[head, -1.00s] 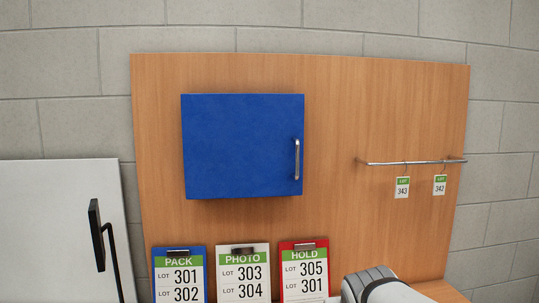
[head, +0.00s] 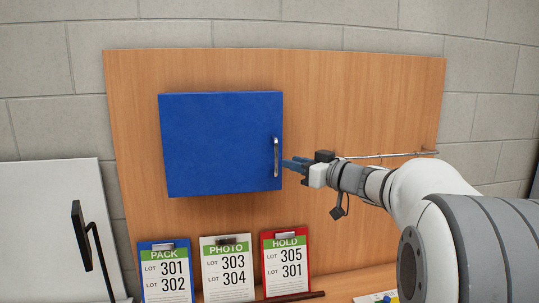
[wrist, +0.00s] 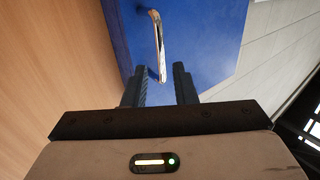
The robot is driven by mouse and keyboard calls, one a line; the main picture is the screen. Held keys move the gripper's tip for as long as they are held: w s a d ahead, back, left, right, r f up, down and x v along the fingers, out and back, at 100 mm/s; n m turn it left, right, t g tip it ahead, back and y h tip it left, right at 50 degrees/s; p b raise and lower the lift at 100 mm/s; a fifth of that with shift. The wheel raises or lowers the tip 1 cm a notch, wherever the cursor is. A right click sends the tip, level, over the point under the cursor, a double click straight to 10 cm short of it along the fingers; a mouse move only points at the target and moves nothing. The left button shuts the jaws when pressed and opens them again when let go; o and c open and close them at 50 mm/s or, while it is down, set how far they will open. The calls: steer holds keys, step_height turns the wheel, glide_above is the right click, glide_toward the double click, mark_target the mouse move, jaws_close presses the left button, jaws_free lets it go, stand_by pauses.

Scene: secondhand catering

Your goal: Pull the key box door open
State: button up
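The key box is a blue cabinet on a wooden panel, and its door (head: 215,145) looks shut in the head view. A vertical metal handle (head: 276,157) is on the door's right side; it also shows in the wrist view (wrist: 157,45). My gripper (head: 287,165) is just right of the handle, pointing at it. In the wrist view its two dark fingers (wrist: 160,82) are apart, with nothing held between them. The handle lies ahead of the gap between the fingers. I cannot tell whether a fingertip touches it.
Clipboards marked PACK (head: 166,270), PHOTO (head: 227,268) and HOLD (head: 286,266) stand below the box. A metal rail (head: 390,155) is behind my arm on the right. A white panel with a black handle (head: 80,228) is at the lower left.

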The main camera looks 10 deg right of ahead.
mark_target(277, 158)
steer(key=p+x, duration=0.1)
steer(key=x, duration=0.6)
steer(key=shift+a, duration=0.1)
steer(key=shift+c, duration=0.3)
jaws_close()
